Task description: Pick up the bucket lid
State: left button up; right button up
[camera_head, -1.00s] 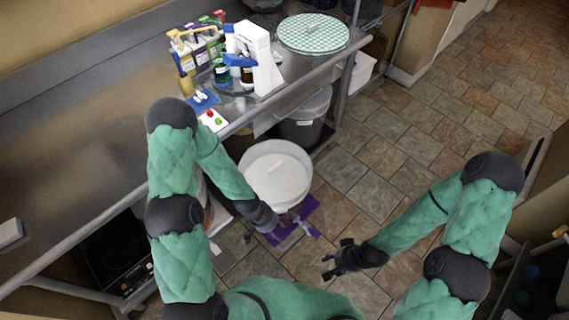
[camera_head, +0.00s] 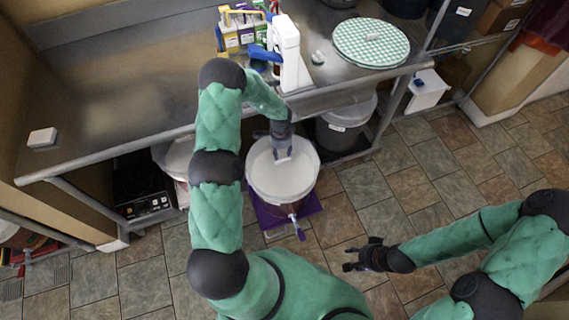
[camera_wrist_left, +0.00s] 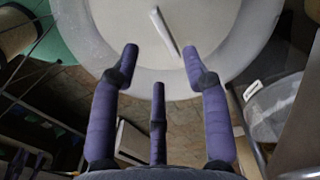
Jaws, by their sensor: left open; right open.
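The round white bucket lid (camera_head: 268,180) tops a bucket standing on a purple base (camera_head: 312,205) on the floor. In the left wrist view the lid (camera_wrist_left: 120,30) fills the upper part, with a pale bar handle (camera_wrist_left: 164,32) across it. My left gripper (camera_head: 283,156) is over the far part of the lid in the head view. In the wrist view its fingers (camera_wrist_left: 160,68) are spread and empty, with the handle beyond their tips. Whether they touch the lid I cannot tell. My right gripper (camera_head: 352,258) is open and empty, right of the bucket.
A steel table (camera_head: 130,75) runs behind the bucket. A grey bucket (camera_head: 338,132) stands under the table. The tiled floor (camera_head: 415,165) at the right is clear.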

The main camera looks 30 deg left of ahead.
aim_at(283, 160)
pick_arm(q)
notch_tip(283, 160, down, 2)
jog(key=shift+w+d+f, duration=0.1)
jog(key=shift+w+f+b, duration=0.15)
jog(key=shift+f+b, duration=0.35)
jog(key=shift+f, duration=0.8)
jog(key=shift+w+f+b, duration=0.1)
jog(key=shift+f+b, duration=0.4)
jog(key=shift+f, duration=0.75)
jog(key=shift+c, duration=0.2)
grip_shut()
